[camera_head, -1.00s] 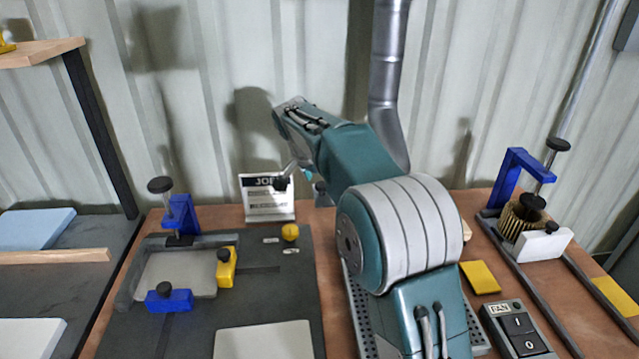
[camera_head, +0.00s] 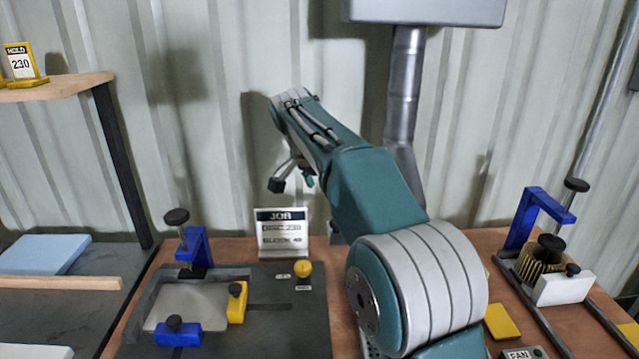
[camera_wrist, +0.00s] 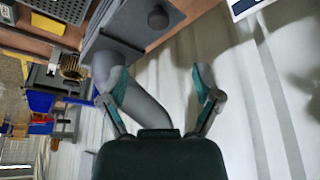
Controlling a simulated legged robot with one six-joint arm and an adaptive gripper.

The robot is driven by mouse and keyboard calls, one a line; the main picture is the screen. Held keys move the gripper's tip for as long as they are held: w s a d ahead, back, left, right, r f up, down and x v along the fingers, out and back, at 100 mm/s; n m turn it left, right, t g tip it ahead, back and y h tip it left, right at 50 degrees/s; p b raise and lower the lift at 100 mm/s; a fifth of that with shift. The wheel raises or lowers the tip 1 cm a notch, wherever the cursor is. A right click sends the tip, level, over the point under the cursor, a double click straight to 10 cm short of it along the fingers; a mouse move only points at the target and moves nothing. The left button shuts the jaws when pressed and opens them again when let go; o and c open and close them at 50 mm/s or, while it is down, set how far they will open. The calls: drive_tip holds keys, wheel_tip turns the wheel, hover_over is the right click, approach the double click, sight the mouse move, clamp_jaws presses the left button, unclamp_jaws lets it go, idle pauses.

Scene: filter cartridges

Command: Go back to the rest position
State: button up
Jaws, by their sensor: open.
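My gripper (camera_head: 292,178) is up in the air in front of the corrugated wall, above the back of the workbench and the job sign (camera_head: 282,234). In the wrist view my gripper (camera_wrist: 162,92) has its two teal fingers spread apart with nothing between them. Behind the fingers, the wrist view shows a grey duct and the pale wall. My teal and grey arm covers the middle of the bench in the head view.
A fixture with blue and yellow clamps (camera_head: 237,302) stands at the left of the bench. A cartridge (camera_head: 538,258) sits by a blue clamp (camera_head: 532,215) at the right. A grey duct (camera_head: 403,95) rises behind my arm. A shelf (camera_head: 60,88) holds a yellow "HOLD 230" sign (camera_head: 22,65).

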drive_tip(key=s+d+r+n+t+y, duration=0.15)
drive_tip(key=s+d, duration=0.25)
drive_tip(key=s, duration=0.5)
drive_tip(key=s+d+r+n+g, duration=0.1)
drive_tip(key=s+d+n, duration=0.25)
drive_tip(key=s, duration=0.45)
drive_tip(key=s+d+f+n+t+y, duration=0.1)
drive_tip(key=s+d+f+n, duration=0.1)
drive_tip(key=s+f, duration=0.3)
drive_tip(key=s+d+f+n+t, duration=0.1)
drive_tip(key=s+f, duration=0.5)
drive_tip(key=s, duration=0.8)
drive_tip(key=shift+d+n+y, duration=0.35)
drive_tip(key=shift+d+n, duration=0.15)
drive_tip(key=shift+d+r, duration=0.1)
